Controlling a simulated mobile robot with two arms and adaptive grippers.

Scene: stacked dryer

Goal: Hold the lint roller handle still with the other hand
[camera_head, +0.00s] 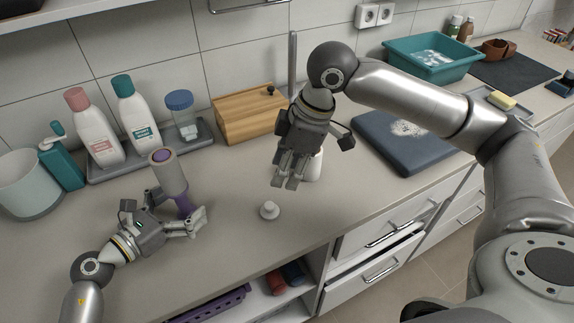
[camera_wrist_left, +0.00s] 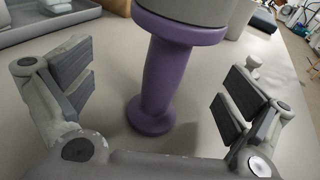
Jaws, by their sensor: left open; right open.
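The lint roller stands upright on the counter in the head view, its grey-beige roll (camera_head: 169,175) on top and its purple handle (camera_head: 184,206) below. My left gripper (camera_head: 183,223) is open around the handle. In the left wrist view the purple handle (camera_wrist_left: 166,75) stands between the two open fingers (camera_wrist_left: 160,92), with a gap on each side. My right gripper (camera_head: 288,180) is open, pointing down, to the right of the roller. Behind it a white object (camera_head: 316,168) is partly hidden. A small white knob-like piece (camera_head: 270,210) lies on the counter below the right gripper.
Two white bottles (camera_head: 95,128) and a blue-lidded jar (camera_head: 184,118) stand on a grey tray (camera_head: 206,134) behind the roller. A wooden box (camera_head: 249,116) is at the back. A dark folded cloth or board (camera_head: 405,143) lies to the right. Counter around the small knob is clear.

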